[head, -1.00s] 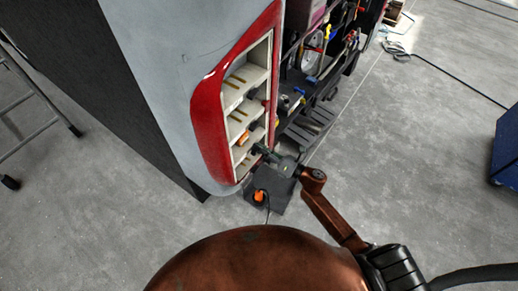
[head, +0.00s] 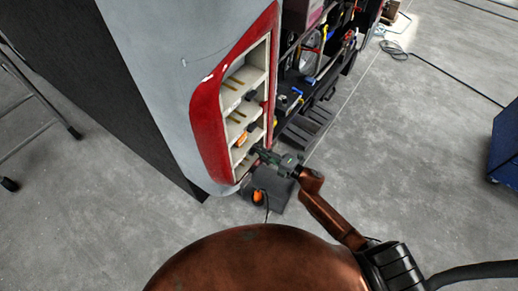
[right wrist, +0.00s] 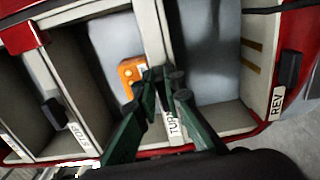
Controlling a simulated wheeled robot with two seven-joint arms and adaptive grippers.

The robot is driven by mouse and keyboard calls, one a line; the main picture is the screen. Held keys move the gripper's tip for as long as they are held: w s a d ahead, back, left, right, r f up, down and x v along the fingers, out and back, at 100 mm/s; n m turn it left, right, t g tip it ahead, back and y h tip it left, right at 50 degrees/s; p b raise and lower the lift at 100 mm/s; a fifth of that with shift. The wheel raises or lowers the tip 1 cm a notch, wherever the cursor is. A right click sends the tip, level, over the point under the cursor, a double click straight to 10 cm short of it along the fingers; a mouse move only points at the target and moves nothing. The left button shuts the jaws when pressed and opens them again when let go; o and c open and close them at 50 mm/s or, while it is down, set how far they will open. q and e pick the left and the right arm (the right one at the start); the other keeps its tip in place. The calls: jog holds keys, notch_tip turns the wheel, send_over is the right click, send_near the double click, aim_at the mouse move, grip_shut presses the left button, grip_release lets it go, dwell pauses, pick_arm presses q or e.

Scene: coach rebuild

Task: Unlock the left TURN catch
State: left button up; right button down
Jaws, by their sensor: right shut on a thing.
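The TURN label (right wrist: 172,128) is on a pale divider of the red-rimmed lamp housing (head: 208,120). My right gripper (right wrist: 166,78) is over that divider in the right wrist view, with its green fingers close together. It is shut on the TURN catch, which the fingers largely hide, so I cannot tell how it is turned. In the head view my right gripper (head: 256,150) is at the lower compartments. Black catches show near the STOP label (right wrist: 75,135) and above the REV label (right wrist: 277,103). My left gripper is not in view.
An orange part (right wrist: 130,75) is in the compartment left of the fingers. A dark box (head: 267,190) with an orange piece is on the floor below the housing. Dark shelves with tools (head: 305,75) stand to the right.

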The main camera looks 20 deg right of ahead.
jog(key=shift+f+m, duration=0.1)
jog(key=shift+m, duration=0.3)
jog(key=c, duration=2)
grip_release()
jog(key=shift+d, duration=0.1)
jog(key=v, duration=1.1)
jog(key=shift+s+d, duration=0.25)
jog(key=shift+s, duration=0.1)
